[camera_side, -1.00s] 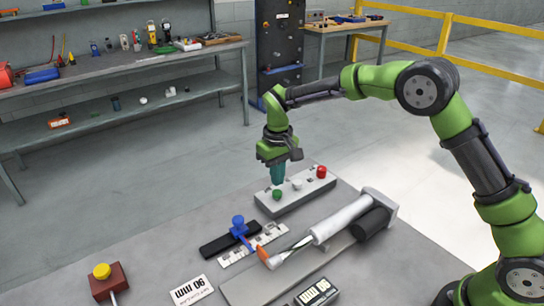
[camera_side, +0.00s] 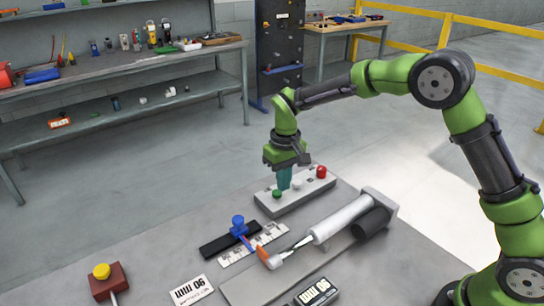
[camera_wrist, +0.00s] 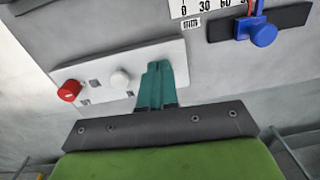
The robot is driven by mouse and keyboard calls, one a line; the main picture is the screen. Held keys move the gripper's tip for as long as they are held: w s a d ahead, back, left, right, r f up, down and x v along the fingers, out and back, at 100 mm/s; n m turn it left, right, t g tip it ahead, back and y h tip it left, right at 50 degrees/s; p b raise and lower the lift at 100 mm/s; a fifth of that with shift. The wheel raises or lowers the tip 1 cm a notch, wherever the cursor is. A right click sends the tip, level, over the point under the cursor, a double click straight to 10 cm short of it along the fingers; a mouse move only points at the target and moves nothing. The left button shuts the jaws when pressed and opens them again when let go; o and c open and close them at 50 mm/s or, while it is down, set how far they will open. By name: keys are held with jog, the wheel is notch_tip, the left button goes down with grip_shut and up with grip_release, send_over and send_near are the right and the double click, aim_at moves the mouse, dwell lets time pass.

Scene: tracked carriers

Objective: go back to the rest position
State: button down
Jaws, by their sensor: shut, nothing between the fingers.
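My gripper (camera_side: 284,178) points down with its teal fingers closed together and nothing between them. It is at the white button panel (camera_side: 298,201), with the fingertips close to the green button (camera_side: 277,194) and white button (camera_side: 297,184). I cannot tell whether they touch the panel. The red button (camera_side: 321,172) is at its far right end. In the wrist view the teal fingers (camera_wrist: 160,72) overlap the panel (camera_wrist: 105,73) beside the white button (camera_wrist: 120,79). The red button (camera_wrist: 69,91) is further left there. The green button is hidden in that view.
A blue-knobbed slider (camera_side: 238,226) on a black rail stands by a scale (camera_side: 236,256). A white cylinder (camera_side: 341,219) lies along the table. A red box (camera_side: 109,283) with a yellow button is front left. The air above the table is mostly clear.

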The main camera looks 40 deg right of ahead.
jog(key=s+d+r+m+t+y, duration=0.1)
jog(key=s+d+r+t, duration=0.1)
jog(key=s+r, duration=0.6)
jog(key=s+d+r+m+t, duration=0.2)
jog(key=s+r+t, duration=0.3)
jog(key=s, duration=1.2)
notch_tip(320, 180, up, 3)
jog(key=shift+d+r+m+y, duration=0.15)
jog(key=shift+d+m+y, duration=0.2)
jog(key=shift+d, duration=0.45)
